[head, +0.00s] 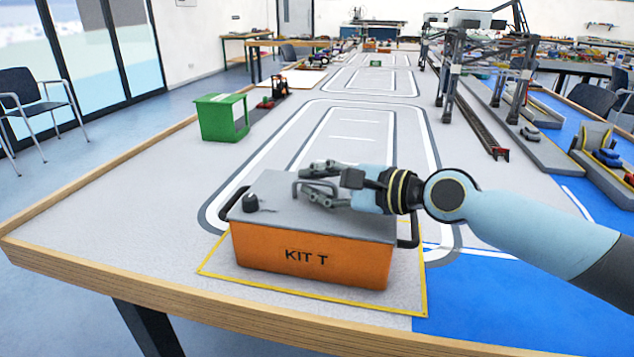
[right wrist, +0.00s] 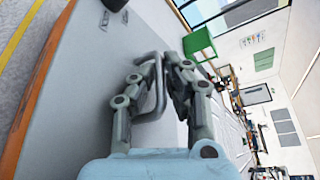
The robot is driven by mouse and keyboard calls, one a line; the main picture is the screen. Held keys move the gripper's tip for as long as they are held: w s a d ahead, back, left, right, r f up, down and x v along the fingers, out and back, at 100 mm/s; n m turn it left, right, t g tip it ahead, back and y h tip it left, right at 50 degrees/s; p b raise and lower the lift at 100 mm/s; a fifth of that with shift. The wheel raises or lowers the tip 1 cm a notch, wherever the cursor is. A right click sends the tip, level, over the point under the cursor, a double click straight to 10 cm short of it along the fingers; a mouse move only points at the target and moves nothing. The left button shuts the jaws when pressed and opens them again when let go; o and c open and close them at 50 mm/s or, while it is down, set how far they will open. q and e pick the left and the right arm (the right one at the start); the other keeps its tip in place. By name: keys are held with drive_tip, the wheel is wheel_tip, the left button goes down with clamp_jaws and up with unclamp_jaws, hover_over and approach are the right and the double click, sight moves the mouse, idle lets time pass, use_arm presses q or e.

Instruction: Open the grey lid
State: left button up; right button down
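The grey lid (head: 268,221) lies flat on the orange box (head: 305,255) marked KIT T, and looks closed. A dark bar handle (head: 297,190) stands on the lid; it also shows in the right wrist view (right wrist: 161,92). My right gripper (head: 312,180) reaches in from the right, low over the lid. Its fingers lie on both sides of the handle bar, close against it, and look shut on it; the contact is partly hidden. A black knob (head: 251,203) sits at the lid's left. My left gripper is not in view.
The box has dark side handles and stands inside a yellow outline near the table's wooden front edge (head: 130,275). A green box (head: 221,117) stands further back left. Gantry cranes (head: 452,85) stand at the back right. The grey tabletop left of the box is clear.

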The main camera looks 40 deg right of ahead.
sight(309, 219)
drive_tip(key=shift+s, duration=0.1)
drive_tip(key=s+a+p, duration=0.1)
drive_tip(key=a, duration=0.1)
drive_tip(key=s+a+p, duration=0.2)
drive_tip(key=shift+s+r, duration=0.15)
drive_tip(key=shift+s, duration=0.1)
drive_tip(key=s+a, duration=0.4)
drive_tip(key=shift+a+f+p, duration=0.2)
drive_tip(key=shift+a+p, duration=0.15)
drive_tip(key=shift+a, duration=0.05)
drive_tip(key=c, duration=1.7)
unclamp_jaws()
drive_tip(key=v, duration=0.7)
drive_tip(key=shift+s+d, duration=0.1)
drive_tip(key=shift+s, duration=0.15)
